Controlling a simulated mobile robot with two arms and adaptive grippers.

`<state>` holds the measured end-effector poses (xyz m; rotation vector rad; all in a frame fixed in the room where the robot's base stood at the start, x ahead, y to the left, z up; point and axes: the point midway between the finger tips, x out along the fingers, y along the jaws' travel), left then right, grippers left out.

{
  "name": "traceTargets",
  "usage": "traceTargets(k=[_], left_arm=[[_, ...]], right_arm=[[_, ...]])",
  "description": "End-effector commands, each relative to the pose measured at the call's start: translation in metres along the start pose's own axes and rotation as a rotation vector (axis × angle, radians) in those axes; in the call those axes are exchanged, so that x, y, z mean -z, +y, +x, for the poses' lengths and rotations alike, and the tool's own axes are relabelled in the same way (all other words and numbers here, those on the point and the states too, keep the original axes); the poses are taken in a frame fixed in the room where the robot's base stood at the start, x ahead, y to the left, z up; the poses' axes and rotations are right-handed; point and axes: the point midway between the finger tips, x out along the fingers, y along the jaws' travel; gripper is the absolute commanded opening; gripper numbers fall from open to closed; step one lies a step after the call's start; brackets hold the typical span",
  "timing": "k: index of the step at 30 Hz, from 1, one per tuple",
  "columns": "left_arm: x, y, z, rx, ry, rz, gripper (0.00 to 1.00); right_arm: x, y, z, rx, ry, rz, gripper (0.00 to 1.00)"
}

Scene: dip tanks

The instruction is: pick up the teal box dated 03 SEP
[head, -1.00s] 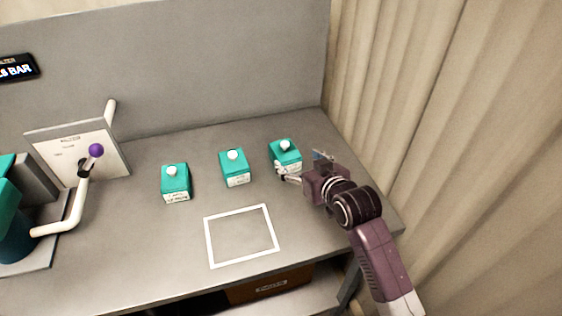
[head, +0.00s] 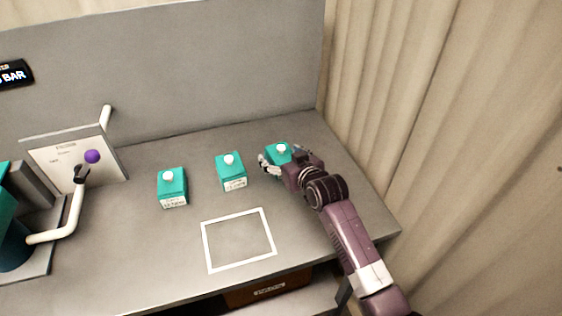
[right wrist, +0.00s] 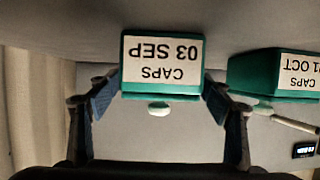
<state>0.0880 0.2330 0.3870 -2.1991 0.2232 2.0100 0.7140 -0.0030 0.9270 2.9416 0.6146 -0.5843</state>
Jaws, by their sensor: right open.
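Three teal boxes with white round caps stand in a row on the grey bench. The rightmost box (head: 278,150) is partly hidden by my right gripper (head: 281,158). In the right wrist view, the box labelled CAPS 03 SEP (right wrist: 161,65) appears upside down. My right gripper's fingers (right wrist: 160,97) are open, one on each side of this box; I cannot tell whether they touch it. The middle box (head: 231,171) also shows in the right wrist view (right wrist: 270,72), its label partly cut off and ending 1 OCT. The left box (head: 172,187) has an unreadable label. My left gripper is not in view.
A white square outline (head: 204,247) marks an empty patch of the bench in front of the boxes. A panel with a purple ball (head: 92,157) and a cream pipe stand at the left. A grey wall (head: 200,70) rises behind; a beige curtain (head: 450,120) hangs right.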

Motion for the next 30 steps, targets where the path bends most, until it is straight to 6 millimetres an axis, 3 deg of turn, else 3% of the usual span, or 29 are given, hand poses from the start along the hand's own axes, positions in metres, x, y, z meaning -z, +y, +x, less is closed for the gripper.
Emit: traceTargets(k=[7, 20, 30], left_arm=[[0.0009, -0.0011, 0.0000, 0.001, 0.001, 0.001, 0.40], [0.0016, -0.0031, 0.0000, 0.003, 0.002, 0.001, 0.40], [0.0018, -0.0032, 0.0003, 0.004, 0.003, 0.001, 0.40]], right_arm=[[-0.0005, -0.0001, 0.0009, 0.000, -0.001, 0.000, 0.72], [-0.0006, -0.0001, 0.0007, 0.000, -0.001, 0.000, 0.26], [0.0050, 0.0000, -0.0010, 0.000, 0.002, 0.000, 0.25]])
